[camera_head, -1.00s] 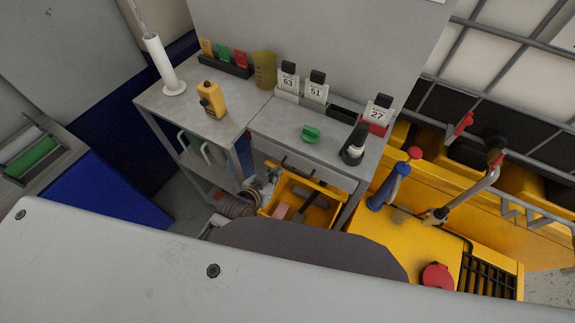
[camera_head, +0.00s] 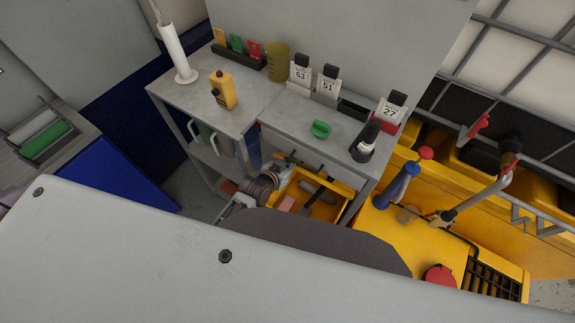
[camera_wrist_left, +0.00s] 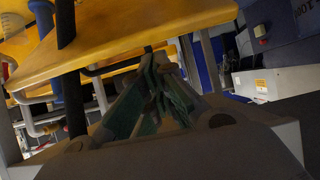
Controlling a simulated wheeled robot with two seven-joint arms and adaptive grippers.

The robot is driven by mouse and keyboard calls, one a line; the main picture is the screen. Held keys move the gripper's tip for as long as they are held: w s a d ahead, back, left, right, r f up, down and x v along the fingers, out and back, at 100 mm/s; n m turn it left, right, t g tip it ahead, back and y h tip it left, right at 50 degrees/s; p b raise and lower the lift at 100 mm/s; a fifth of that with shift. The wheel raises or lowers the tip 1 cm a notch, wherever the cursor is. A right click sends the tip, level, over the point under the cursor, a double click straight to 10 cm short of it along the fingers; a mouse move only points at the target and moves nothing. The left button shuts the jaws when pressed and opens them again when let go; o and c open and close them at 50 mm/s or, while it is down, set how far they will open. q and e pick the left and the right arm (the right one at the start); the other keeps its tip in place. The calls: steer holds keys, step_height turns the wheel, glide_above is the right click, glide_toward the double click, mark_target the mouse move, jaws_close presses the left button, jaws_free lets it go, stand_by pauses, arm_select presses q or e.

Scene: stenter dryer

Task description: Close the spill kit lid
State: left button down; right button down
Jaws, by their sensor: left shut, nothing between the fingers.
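In the head view a yellow open-topped box (camera_head: 325,209) stands under the bench, with a pinkish block and a dark-handled tool inside. I cannot tell for sure which part is the spill kit lid. In the left wrist view a yellow panel (camera_wrist_left: 135,60) spans the upper left, close above my left gripper (camera_wrist_left: 155,75). The gripper's green-padded fingers are shut and empty; contact with the panel is unclear. In the head view the end of my left arm is beside the box's left side, its fingers hard to make out. My right gripper is not in view.
A grey bench (camera_head: 335,136) overhangs the box and carries label holders and a green item. A yellow unit (camera_head: 390,220) with a blue-handled tool (camera_head: 396,186) stands right. A blue cabinet (camera_head: 115,180) stands left, with some floor between.

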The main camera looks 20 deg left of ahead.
arm_select(q)
steer(key=shift+x, duration=1.45)
steer(key=shift+w+d+f, duration=0.1)
steer(key=shift+w+f, duration=0.1)
steer(key=shift+w, duration=0.15)
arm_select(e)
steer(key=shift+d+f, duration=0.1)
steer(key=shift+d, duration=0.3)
arm_select(q)
steer(key=shift+f, duration=0.2)
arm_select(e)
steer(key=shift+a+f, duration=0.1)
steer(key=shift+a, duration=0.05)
